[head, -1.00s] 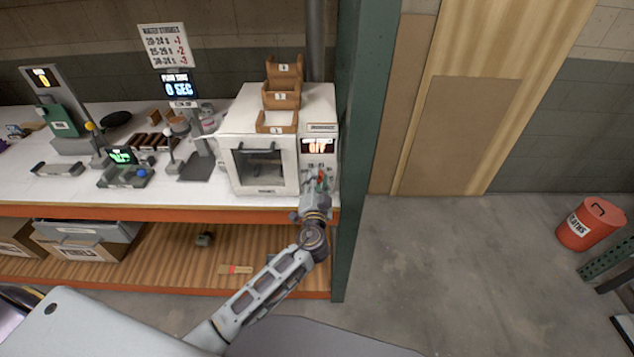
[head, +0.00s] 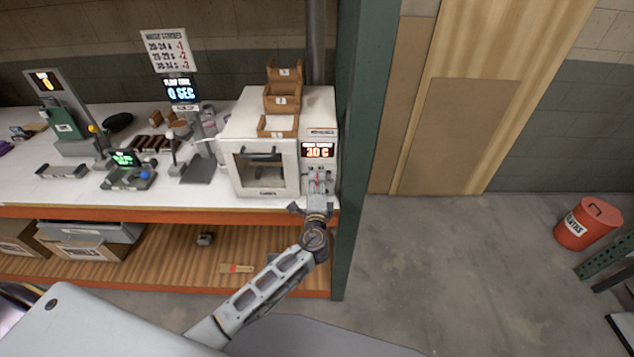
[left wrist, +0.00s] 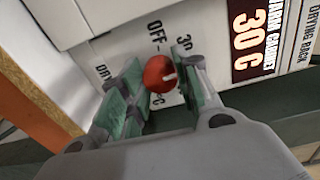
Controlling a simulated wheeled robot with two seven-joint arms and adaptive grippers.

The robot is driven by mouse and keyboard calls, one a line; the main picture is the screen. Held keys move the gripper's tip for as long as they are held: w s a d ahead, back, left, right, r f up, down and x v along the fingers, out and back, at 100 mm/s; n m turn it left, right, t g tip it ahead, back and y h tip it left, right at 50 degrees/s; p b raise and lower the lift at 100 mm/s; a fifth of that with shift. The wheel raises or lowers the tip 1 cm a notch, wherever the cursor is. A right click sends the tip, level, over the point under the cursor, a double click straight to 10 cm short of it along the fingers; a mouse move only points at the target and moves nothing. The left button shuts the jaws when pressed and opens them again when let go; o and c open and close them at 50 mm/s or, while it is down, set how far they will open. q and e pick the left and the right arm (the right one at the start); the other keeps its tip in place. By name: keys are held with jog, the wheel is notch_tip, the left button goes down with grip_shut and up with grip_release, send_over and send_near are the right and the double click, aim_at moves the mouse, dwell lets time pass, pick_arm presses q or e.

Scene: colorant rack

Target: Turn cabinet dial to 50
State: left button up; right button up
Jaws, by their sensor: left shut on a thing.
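The white cabinet (head: 265,150) stands at the right end of the bench, its windowed door closed. Its display (head: 318,151) reads 30 C in orange; the display also shows in the left wrist view (left wrist: 250,38), turned sideways. The red dial (left wrist: 160,74) has a white pointer mark and printed labels around it, with OFF and 30 legible and others partly hidden. My left gripper (left wrist: 150,90) is shut on the dial, its green-padded fingers on either side. In the head view my left gripper (head: 318,188) is at the cabinet's front panel, below the display. My right gripper is not in view.
Wooden trays (head: 281,98) are stacked on the cabinet. Bench instruments (head: 125,165) stand to the left. A green post (head: 362,150) rises just right of the cabinet.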

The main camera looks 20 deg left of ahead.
pick_arm(q)
jog(key=m+p, duration=0.2)
jog(key=m, duration=0.2)
jog(key=shift+m, duration=0.3)
jog(key=shift+m+p, duration=0.65)
jog(key=shift+m, duration=0.55)
jog(key=m, duration=0.3)
jog(key=shift+d+y, duration=0.1)
jog(key=shift+y, duration=0.2)
jog(key=shift+m+p, duration=0.3)
jog(key=shift+m, duration=1.1)
jog(key=shift+f, duration=0.1)
jog(key=o, duration=1.1)
jog(key=shift+c, duration=0.2)
jog(key=shift+s, duration=0.1)
